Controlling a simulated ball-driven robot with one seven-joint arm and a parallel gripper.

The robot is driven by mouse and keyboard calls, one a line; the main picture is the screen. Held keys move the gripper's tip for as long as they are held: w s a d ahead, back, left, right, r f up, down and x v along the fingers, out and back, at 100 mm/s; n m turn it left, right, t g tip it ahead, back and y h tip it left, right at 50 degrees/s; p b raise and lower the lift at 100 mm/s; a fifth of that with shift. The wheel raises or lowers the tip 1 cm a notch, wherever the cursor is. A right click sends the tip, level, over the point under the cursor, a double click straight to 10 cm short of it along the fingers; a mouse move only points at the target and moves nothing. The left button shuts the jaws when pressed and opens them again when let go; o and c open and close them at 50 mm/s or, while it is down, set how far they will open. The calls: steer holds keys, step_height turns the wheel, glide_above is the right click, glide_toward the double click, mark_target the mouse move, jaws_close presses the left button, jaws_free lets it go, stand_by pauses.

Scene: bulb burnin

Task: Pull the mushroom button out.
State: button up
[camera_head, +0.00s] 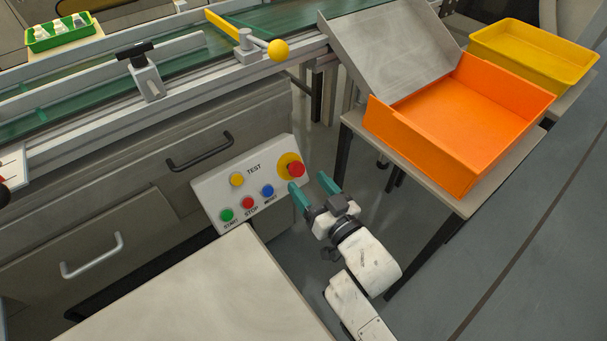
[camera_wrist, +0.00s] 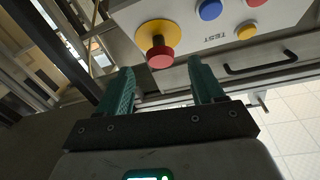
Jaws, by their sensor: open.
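The red mushroom button (camera_head: 296,169) sits on a yellow round base at the upper right of the white control panel (camera_head: 213,197). In the wrist view the mushroom button (camera_wrist: 160,56) stands out from its yellow base, ahead of and between my fingers. My gripper (camera_head: 311,184) is open with two teal fingers, close to the panel's right side. In the wrist view my gripper (camera_wrist: 163,80) shows nothing between its fingers, and the button lies just beyond the fingertips. I cannot tell the exact gap.
The panel also carries yellow (camera_head: 237,179), green (camera_head: 226,215), red (camera_head: 248,203) and blue (camera_head: 267,191) buttons. A grey tabletop (camera_head: 190,300) lies below left. An orange bin (camera_head: 460,120) on a stand is to the right. A conveyor (camera_head: 190,65) runs behind.

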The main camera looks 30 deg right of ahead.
steer(key=s+p, duration=0.1)
steer(key=s, duration=0.5)
steer(key=shift+s+d, duration=0.35)
steer(key=shift+s, duration=0.05)
steer(key=s+d+f+m+g+h, duration=0.1)
steer(key=s+d+f+g+h, duration=0.2)
steer(key=s+d+f+g, duration=0.5)
steer(key=s+a+f+n+g+y, duration=0.1)
steer(key=s+a+f+g, duration=0.15)
steer(key=s+g, duration=0.85)
step_height(320, 180, up, 34)
steer(key=s+d+t+p, duration=0.1)
steer(key=s+t+p, duration=0.1)
steer(key=p, duration=3.2)
steer(key=shift+s+p, duration=0.15)
steer(key=shift+p, duration=0.15)
steer(key=shift+c, duration=0.2)
